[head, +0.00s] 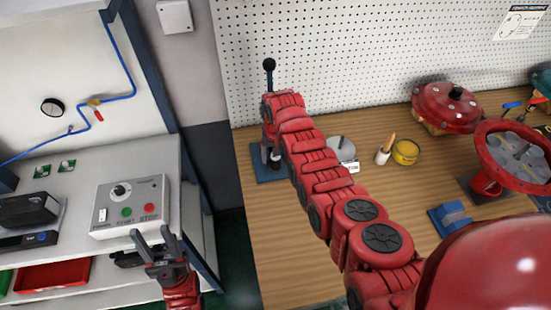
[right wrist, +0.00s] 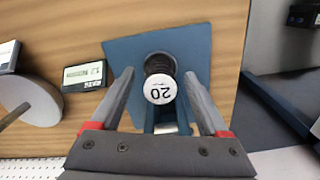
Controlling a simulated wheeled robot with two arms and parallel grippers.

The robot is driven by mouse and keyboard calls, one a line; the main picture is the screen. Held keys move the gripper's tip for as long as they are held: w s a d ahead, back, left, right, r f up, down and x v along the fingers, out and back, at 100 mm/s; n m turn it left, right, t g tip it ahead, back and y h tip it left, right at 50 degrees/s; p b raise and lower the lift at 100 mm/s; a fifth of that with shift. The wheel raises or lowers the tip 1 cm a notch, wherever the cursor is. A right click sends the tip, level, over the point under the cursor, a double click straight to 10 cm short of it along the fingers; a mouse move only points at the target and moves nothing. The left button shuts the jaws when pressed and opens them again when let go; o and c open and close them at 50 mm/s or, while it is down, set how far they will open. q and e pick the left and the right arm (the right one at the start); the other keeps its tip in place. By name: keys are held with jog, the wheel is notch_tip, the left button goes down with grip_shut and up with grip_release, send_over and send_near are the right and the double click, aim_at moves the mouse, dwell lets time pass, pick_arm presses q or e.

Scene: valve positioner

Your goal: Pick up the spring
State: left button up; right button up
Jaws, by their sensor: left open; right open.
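A dark, ribbed round piece that looks like the spring (right wrist: 159,64) stands on a blue base plate (right wrist: 120,55) in the right wrist view. A white round face marked "20" (right wrist: 160,92) is at its near end. My right gripper (right wrist: 158,74) is open, with one finger on each side of this piece and visible gaps. In the head view my right arm largely hides that gripper and the piece; the blue base (head: 268,176) shows at the bench's left end. My left gripper (head: 151,238) is open and empty, in front of the grey control box.
A small display (right wrist: 83,76) and a grey disc with a rod (right wrist: 30,100) are beside the base. A black-knobbed lever (head: 269,66) rises behind it. The grey control box (head: 130,206) stands on the left shelf. Red valve parts (head: 448,108) occupy the bench's right.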

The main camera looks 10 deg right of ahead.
jog(key=shift+f, duration=0.65)
grip_shut()
